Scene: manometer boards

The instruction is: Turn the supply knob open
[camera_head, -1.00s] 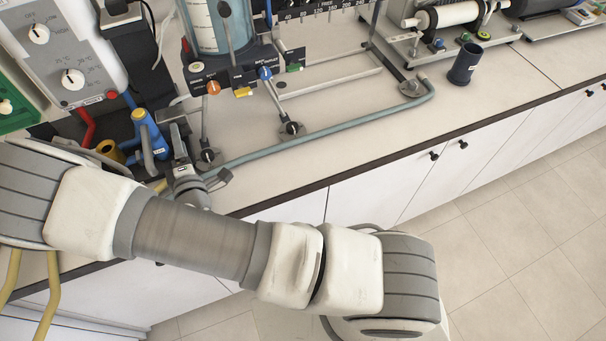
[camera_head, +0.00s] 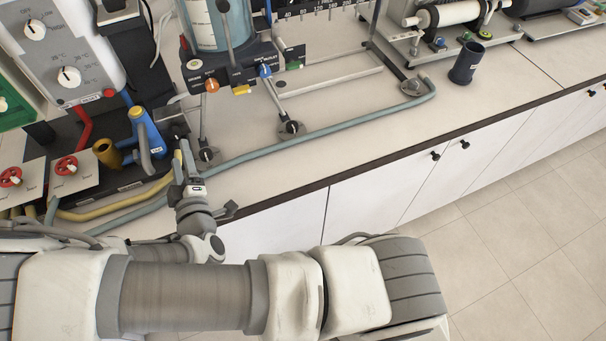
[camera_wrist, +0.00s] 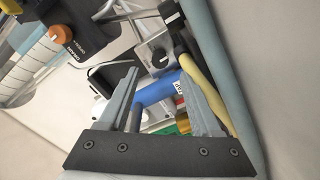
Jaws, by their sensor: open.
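No label that I can read marks the supply knob. A small dark knob on a grey block (camera_wrist: 158,57) lies just past my fingertips in the wrist view; the block (camera_head: 174,121) also shows in the head view. An orange knob (camera_head: 212,85) and a blue knob (camera_head: 265,71) sit on the dark panel under the clear cylinder. The orange knob also shows in the wrist view (camera_wrist: 60,33). My gripper (camera_wrist: 158,66) is open, with nothing between its fingers. In the head view my gripper (camera_head: 181,150) points towards the block; contact cannot be told.
A blue valve body (camera_head: 146,130) and a brass-coloured cup (camera_head: 107,153) stand left of my gripper. Two red handwheels (camera_head: 66,165) are further left. Hoses run along the counter (camera_head: 350,140). A dark cup (camera_head: 465,64) stands at the right.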

